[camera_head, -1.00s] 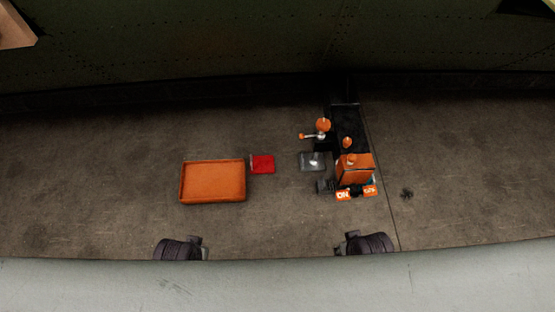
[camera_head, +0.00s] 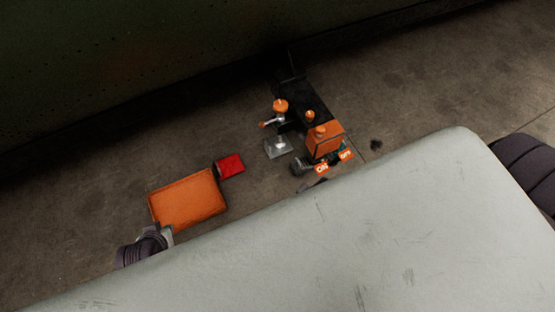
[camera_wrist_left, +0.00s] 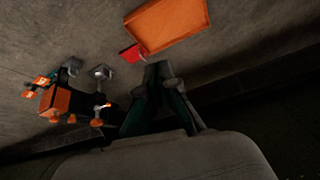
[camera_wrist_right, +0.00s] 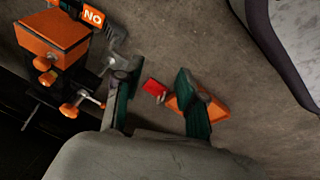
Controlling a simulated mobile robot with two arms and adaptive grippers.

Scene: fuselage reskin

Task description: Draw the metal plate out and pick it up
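A small square grey metal plate (camera_head: 278,147) with a pale round fitting on it lies on the floor left of the orange and black machine in the head view. It also shows in the left wrist view (camera_wrist_left: 102,72). My left gripper (camera_wrist_left: 158,68) has its fingertips together, with nothing seen between them, pointing near the red block. My right gripper (camera_wrist_right: 156,72) is open and empty, its fingers spread. In the head view, my right fingers are mostly hidden behind the pale surface in front.
An orange tray (camera_head: 188,200) lies on the floor left of the plate, beside a small red block (camera_head: 230,165). The machine (camera_head: 325,140) has orange knobs and orange labels. A dark wall (camera_head: 130,60) runs along the back. Floor right of the machine is mostly clear.

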